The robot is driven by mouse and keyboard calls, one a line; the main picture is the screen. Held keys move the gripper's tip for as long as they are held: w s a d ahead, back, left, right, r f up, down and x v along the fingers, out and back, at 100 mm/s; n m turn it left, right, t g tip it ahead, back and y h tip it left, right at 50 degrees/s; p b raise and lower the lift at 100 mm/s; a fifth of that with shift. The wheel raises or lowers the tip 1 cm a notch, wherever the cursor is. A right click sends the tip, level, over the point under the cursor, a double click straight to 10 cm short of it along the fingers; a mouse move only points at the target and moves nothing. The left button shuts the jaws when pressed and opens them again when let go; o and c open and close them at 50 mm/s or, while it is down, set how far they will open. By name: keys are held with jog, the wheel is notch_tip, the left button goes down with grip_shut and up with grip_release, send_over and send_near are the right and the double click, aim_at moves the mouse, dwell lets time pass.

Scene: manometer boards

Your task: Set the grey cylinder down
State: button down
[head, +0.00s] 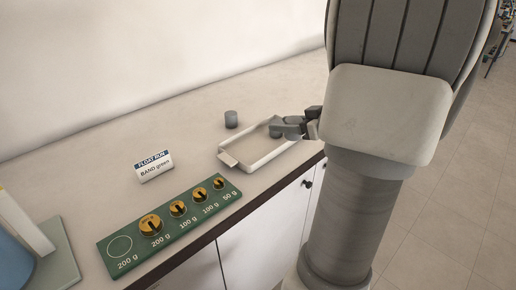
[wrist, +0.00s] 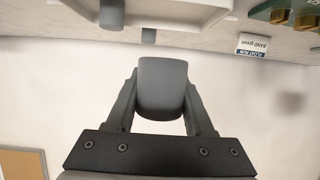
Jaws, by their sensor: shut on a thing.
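My gripper (head: 290,125) is over the right part of the pale tray (head: 232,150) in the head view. In the wrist view its two fingers are shut on a grey cylinder (wrist: 163,88), which sits between them. The head view does not show clearly whether the held cylinder touches anything below. A second grey cylinder (head: 231,119) stands upright on the counter behind the tray, apart from my gripper. In the wrist view, a grey cylindrical shape (wrist: 112,14) shows at the tray, cut by the top edge.
A green weight board (head: 122,268) with several brass weights and an empty ring lies along the counter's front edge. A white "FLOAT RUN / BAND green" card (head: 155,167) stands behind it. A blue object (head: 12,262) is at far left. Counter (head: 110,150) around the card is clear.

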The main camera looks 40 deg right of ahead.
jog(key=b, duration=0.4)
send_over(250, 152)
notch_tip(250, 152, down, 6)
jog(key=shift+s+f, duration=0.1)
jog(key=shift+f, duration=0.1)
jog(key=shift+f+b, duration=0.85)
jog(key=shift+f, duration=1.05)
jog(key=shift+f, duration=0.1)
jog(key=shift+f, duration=0.15)
jog(key=shift+c, duration=1.4)
grip_release()
jog(key=shift+s+r, duration=0.25)
jog(key=shift+r, duration=0.15)
jog(key=p+v, duration=0.3)
jog(key=v, duration=0.8)
jog(key=shift+s, duration=0.2)
